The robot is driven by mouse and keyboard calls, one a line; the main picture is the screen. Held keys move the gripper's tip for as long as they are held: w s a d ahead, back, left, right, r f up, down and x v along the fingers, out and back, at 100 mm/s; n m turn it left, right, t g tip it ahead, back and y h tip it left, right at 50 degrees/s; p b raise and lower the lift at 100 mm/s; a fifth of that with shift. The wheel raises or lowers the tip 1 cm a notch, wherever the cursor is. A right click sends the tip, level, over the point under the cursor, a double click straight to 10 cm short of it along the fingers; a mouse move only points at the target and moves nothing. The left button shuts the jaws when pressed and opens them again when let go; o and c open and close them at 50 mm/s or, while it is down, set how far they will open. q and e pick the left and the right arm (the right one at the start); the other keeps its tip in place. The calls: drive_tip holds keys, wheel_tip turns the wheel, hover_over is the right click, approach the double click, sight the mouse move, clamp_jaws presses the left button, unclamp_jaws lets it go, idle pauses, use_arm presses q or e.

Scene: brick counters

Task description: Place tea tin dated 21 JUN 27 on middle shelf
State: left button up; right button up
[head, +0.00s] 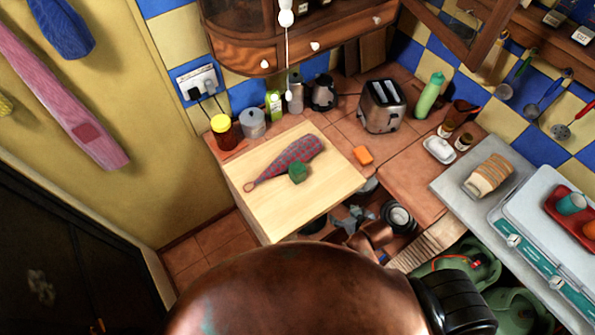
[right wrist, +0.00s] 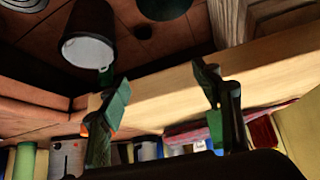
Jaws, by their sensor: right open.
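My right gripper (head: 352,218) is low in front of the counter, beside the light wooden board's front edge in the head view. In the right wrist view its two green-padded fingers (right wrist: 165,95) stand wide apart with nothing between them. Small dark tins with white labels stand on the upper right shelf, one at the edge (head: 554,18) and another tin (head: 583,35) beside it. I cannot read any date, so I cannot tell which is the tin dated 21 JUN 27. The wall cabinet (head: 240,55) holds partly hidden items. My left gripper is not in view.
A toaster (head: 382,105), a green bottle (head: 430,95) and jars stand behind. An open cabinet door (head: 460,30) juts out.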

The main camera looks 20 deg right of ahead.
sight(302, 173)
drive_tip(key=w+a+r+t, duration=0.1)
drive_tip(key=w+a+r, duration=0.1)
drive_tip(key=w+a+r+t+y, duration=0.1)
drive_tip(key=w+r, duration=0.1)
drive_tip(key=w, duration=0.1)
drive_tip(key=w+a+r+n+t+y, duration=0.1)
drive_tip(key=w+a+r, duration=0.1)
drive_tip(key=w, duration=0.1)
drive_tip(key=shift+a, duration=0.35)
drive_tip(key=w+a, duration=0.1)
drive_tip(key=w+a+r+t+y, duration=0.1)
drive_tip(key=w+a, duration=0.1)
drive_tip(key=w+a+r+n+t, duration=0.1)
drive_tip(key=w, duration=0.1)
drive_tip(key=shift+a+y, duration=0.15)
drive_tip(key=shift+y, duration=0.25)
drive_tip(key=x, duration=0.2)
drive_tip(key=shift+w+a+r+p, duration=0.2)
drive_tip(key=shift+w+p, duration=0.1)
drive_tip(key=shift+w, duration=0.1)
drive_tip(key=x, duration=0.5)
drive_tip(key=shift+w+f+p, duration=0.1)
drive_tip(key=shift+f+p, duration=0.05)
drive_tip(key=shift+p, duration=0.25)
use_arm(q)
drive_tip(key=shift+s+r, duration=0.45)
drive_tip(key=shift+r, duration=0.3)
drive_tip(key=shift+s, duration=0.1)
use_arm(e)
drive_tip(key=shift+c, duration=0.6)
